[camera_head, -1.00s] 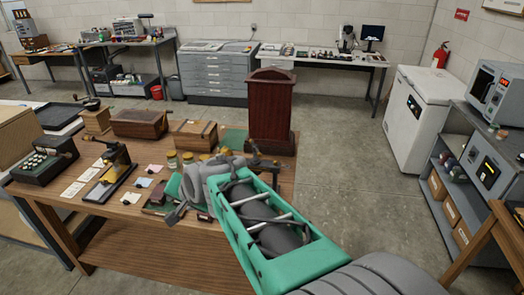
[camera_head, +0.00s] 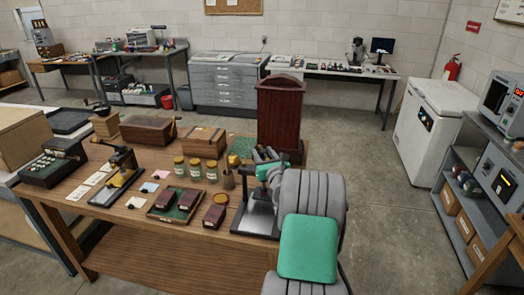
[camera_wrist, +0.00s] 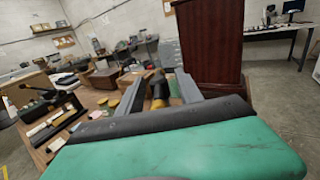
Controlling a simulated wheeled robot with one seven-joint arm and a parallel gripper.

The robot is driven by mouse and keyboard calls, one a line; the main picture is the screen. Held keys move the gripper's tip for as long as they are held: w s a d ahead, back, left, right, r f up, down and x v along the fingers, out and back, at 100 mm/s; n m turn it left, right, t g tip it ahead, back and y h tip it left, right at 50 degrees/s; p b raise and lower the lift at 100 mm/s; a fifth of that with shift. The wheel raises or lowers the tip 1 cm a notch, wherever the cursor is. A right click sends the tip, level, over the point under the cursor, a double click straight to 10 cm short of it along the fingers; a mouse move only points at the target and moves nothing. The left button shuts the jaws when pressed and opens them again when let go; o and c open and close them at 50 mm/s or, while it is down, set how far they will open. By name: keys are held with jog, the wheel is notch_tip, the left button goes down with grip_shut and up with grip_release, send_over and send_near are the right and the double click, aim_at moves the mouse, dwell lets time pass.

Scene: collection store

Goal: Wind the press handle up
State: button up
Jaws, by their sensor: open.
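The press (camera_head: 256,216) stands at the right end of the wooden table, and its grey metal base shows in the head view. My arm hides most of its upper part and its handle, so I cannot tell the handle's angle. My gripper (camera_head: 265,157) is over the press, in front of the dark wooden cabinet. In the wrist view, my gripper (camera_wrist: 157,82) is open, with its two grey fingers apart. A small yellow and black upright piece shows between the fingers; I cannot tell whether it is the press handle or whether the fingers touch it.
The tall wooden cabinet (camera_head: 280,115) stands close behind my gripper. Glass jars (camera_head: 195,170), a green-lined tray (camera_head: 175,203) and a round-topped dark block (camera_head: 216,210) lie left of the press. A black and brass device (camera_head: 122,165) stands farther left.

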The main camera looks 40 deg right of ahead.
jog(key=shift+w+d, duration=0.2)
jog(key=shift+w, duration=0.3)
grip_shut()
